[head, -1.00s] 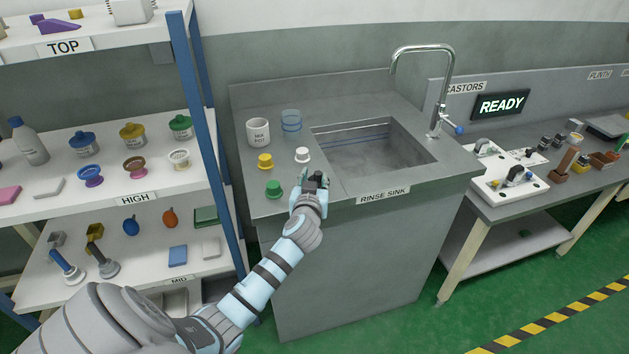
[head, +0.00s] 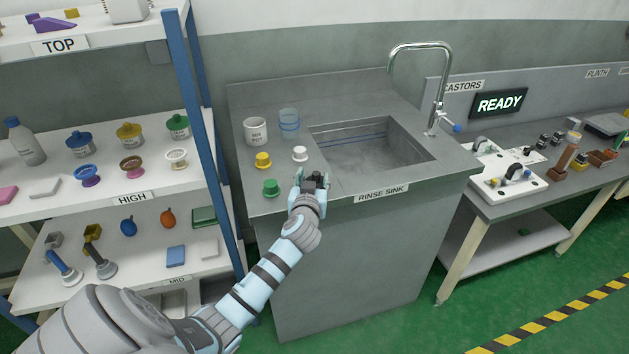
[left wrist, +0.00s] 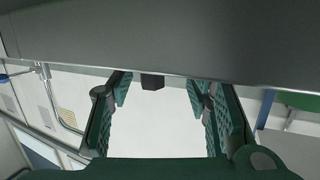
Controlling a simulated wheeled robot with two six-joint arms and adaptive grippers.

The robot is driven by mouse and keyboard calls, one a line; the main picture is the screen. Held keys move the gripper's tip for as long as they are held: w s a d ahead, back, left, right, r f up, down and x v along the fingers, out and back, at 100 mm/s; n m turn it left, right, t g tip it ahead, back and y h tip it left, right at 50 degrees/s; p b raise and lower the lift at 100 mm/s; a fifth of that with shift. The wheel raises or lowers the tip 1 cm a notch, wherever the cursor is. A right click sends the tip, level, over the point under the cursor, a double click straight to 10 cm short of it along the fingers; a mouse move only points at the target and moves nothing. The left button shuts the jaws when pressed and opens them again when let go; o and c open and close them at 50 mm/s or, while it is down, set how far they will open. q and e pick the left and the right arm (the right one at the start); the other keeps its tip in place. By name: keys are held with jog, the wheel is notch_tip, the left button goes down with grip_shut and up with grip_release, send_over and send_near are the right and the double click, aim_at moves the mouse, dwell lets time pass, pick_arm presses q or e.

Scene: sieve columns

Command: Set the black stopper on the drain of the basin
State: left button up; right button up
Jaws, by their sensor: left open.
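My left gripper (head: 312,178) is at the front edge of the sink counter, left of the basin (head: 375,153). Its fingers are open. In the left wrist view, which looks upside down, a small black block, apparently the black stopper (left wrist: 152,82), stands at the grey counter edge between the open fingers of my left gripper (left wrist: 159,84), apart from both. In the head view the gripper mostly hides that spot. The basin is sunk in the grey counter; its drain cannot be made out. My right gripper is not in view.
A white stopper (head: 300,153), a yellow one (head: 263,160) and a green one (head: 271,188) stand on the counter left of my gripper. A mug (head: 255,131) and a clear blue cup (head: 289,123) stand behind them. The tap (head: 437,95) rises at the basin's back right.

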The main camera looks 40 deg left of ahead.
pick_arm(q)
jog(key=shift+s+f, duration=0.15)
jog(key=shift+f, duration=0.2)
jog(key=s+d+r, duration=0.1)
jog(key=s+r+p, duration=0.1)
jog(key=s, duration=0.1)
jog(key=s+d+r+p, duration=0.1)
jog(key=shift+s+d, duration=0.3)
jog(key=shift+s, duration=0.05)
jog(key=p+v, duration=0.1)
jog(key=v, duration=0.7)
jog(key=shift+s+d, duration=0.15)
jog(key=shift+d, duration=0.05)
